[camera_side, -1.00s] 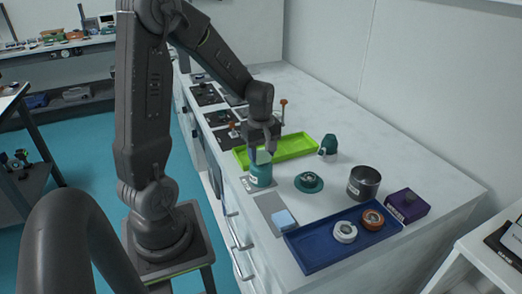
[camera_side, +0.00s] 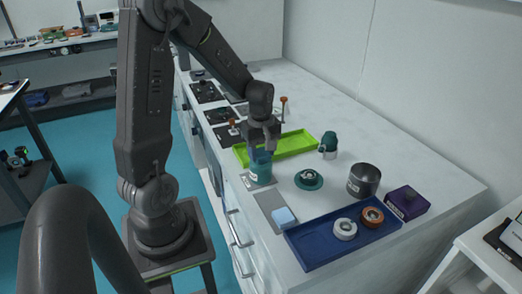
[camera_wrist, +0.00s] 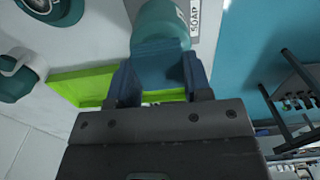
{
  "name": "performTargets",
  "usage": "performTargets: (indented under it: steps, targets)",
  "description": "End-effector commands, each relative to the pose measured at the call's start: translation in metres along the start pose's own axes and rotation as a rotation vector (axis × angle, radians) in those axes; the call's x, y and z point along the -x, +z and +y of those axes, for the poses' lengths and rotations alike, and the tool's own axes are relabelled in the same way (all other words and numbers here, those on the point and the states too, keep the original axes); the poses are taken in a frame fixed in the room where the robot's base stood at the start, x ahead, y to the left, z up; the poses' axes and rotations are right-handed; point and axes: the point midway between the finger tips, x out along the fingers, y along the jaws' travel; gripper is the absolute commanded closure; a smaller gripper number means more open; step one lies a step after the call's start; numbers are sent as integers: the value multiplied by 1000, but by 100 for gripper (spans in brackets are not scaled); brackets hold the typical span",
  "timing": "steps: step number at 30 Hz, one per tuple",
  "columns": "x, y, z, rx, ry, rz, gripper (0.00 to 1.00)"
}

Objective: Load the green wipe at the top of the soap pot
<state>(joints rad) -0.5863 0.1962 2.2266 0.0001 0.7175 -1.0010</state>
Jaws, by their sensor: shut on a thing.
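The soap pot (camera_side: 261,173) is a teal, rounded vessel on a small labelled plate near the table's front edge. In the wrist view the pot (camera_wrist: 160,18) is upper centre, beside a "SOAP" label (camera_wrist: 196,18). My gripper (camera_side: 261,150) is directly over the pot, fingers pointing down at its mouth.
A lime-green tray (camera_side: 295,144) lies behind the pot. A teal lid-like disc (camera_side: 309,179), a teal cup (camera_side: 329,143) and a dark metal pot (camera_side: 364,181) stand right. A blue tray (camera_side: 320,252) holds two rings.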

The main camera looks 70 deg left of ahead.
Motion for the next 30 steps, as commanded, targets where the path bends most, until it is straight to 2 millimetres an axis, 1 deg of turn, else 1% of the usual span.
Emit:
performTargets:
  steps: [5, 30]
  targets:
    - [4, 0, 0, 0, -1, 0, 74]
    - [67, 0, 0, 0, 1, 1, 74]
